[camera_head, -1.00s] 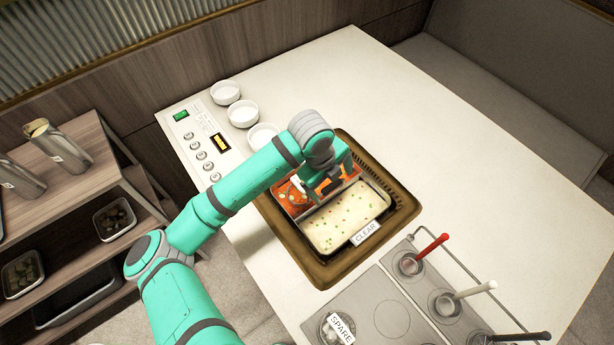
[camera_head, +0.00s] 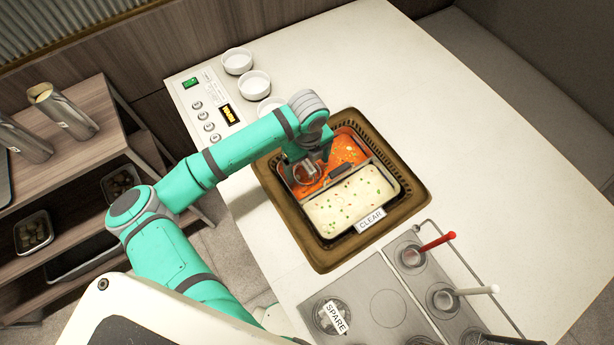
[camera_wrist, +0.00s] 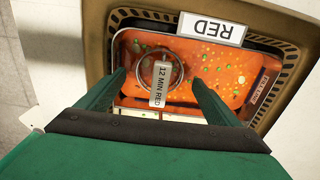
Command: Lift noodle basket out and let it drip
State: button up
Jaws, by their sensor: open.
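The round wire noodle basket (camera_head: 306,173) sits in the red broth (camera_head: 350,149), near the left end of that half of the pot. In the wrist view the ring of the basket (camera_wrist: 143,65) shows with a pale tag reading "12 MIN RED" (camera_wrist: 160,84) across it. My gripper (camera_wrist: 157,79) is open, with one finger on each side of the basket and tag. I cannot tell whether the fingers touch it. In the head view my gripper (camera_head: 308,160) is over the red half and partly covers the basket.
A divider separates the red broth from the pale clear broth (camera_head: 350,200), labelled CLEAR. The brown pot surround (camera_head: 411,205) is set in a white counter. White bowls (camera_head: 255,83) stand behind my arm. Ladles stand in wells at lower right, near a SPARE label (camera_head: 336,317). Counter to the right is clear.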

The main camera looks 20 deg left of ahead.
notch_tip(320, 180, down, 5)
jog(key=shift+r, duration=0.15)
jog(key=c, duration=1.3)
jog(key=shift+o, duration=0.2)
jog(key=shift+r, duration=5.1)
